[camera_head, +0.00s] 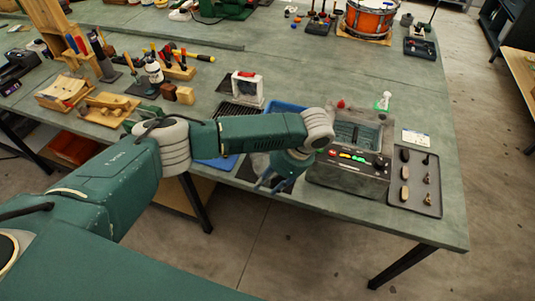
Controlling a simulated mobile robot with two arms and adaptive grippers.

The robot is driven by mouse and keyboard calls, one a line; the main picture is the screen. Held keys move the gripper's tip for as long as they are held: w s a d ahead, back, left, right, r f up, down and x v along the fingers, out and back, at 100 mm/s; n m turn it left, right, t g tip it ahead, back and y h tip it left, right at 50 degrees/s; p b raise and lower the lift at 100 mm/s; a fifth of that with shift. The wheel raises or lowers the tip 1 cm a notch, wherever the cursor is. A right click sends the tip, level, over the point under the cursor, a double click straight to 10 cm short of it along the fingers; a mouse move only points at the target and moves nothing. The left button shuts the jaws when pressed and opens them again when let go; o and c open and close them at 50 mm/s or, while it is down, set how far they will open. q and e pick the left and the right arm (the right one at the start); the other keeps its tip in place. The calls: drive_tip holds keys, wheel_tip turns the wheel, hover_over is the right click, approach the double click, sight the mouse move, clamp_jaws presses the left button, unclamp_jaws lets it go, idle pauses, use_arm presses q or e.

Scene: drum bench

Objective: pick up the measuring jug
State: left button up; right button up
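I cannot make out the measuring jug for certain; my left arm covers part of the bench where it may stand. My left gripper (276,182) hangs at the bench's front edge, just left of the grey machine with lit buttons (345,166). It points downward, its fingers are small and dark, and I cannot see whether they hold anything. My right gripper is out of view.
A blue tray (217,163) lies partly under my arm. A dark tray of small parts (416,194) lies right of the machine. A white frame with a red top (247,88) stands behind my arm. Wooden tool blocks stand left; bare bench top lies behind.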

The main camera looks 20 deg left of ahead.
use_arm(q)
drive_tip(key=shift+a+f, duration=0.25)
drive_tip(key=shift+f, duration=0.2)
clamp_jaws()
drive_tip(key=shift+d+r, duration=0.1)
drive_tip(key=shift+r, duration=0.15)
